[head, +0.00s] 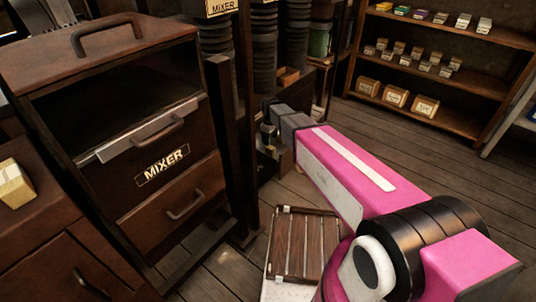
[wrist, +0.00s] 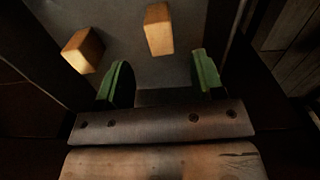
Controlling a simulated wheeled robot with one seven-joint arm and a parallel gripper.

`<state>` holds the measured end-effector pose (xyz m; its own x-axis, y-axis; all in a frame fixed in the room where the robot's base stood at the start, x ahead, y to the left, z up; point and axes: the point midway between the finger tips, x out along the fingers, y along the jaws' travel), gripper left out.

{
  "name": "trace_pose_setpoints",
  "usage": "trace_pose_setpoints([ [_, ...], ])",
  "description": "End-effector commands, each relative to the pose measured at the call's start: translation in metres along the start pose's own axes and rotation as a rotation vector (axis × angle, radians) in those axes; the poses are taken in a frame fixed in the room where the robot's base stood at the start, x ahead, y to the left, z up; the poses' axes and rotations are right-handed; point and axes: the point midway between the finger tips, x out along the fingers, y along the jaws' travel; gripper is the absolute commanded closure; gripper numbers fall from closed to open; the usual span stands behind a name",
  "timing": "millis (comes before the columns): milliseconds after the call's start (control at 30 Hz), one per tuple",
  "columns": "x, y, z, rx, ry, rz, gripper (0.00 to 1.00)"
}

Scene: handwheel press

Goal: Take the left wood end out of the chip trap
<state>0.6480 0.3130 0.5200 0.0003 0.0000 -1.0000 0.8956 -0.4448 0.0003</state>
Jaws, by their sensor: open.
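Two light wood ends show in the wrist view on a grey surface, which looks like the floor of the chip trap (wrist: 200,18). The left wood end (wrist: 83,50) is tilted and lies ahead of and left of my left finger. The other wood end (wrist: 158,30) lies ahead of the gap between my fingers. My gripper (wrist: 160,80) is open and empty, its two green fingers wide apart and short of both pieces. In the head view my gripper (head: 268,128) is small and dark beside the black posts; neither wood end can be made out there.
A dark cabinet labelled MIXER (head: 165,165) stands at left, with a pale block (head: 14,184) on the bench beside it. Black ribbed hoses (head: 265,45) hang behind. A slatted wooden panel (head: 303,245) is low in front. Shelves (head: 425,60) with small boxes stand at back right.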

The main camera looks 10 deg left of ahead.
Motion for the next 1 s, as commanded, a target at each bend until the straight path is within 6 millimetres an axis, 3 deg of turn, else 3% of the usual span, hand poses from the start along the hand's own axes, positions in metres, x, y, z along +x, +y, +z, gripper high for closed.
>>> trace_pose_setpoints([
  [200, 0.033, 0.0, -0.001, 0.0, -0.001, -0.001, 0.38],
  [467, 0.05, 0.0, -0.002, 0.0, -0.001, -0.001, 0.38],
  [733, 0.087, 0.0, -0.005, 0.0, -0.001, -0.001, 0.38],
  [1000, 0.092, 0.0, -0.004, 0.0, 0.0, 0.0, 0.38],
])
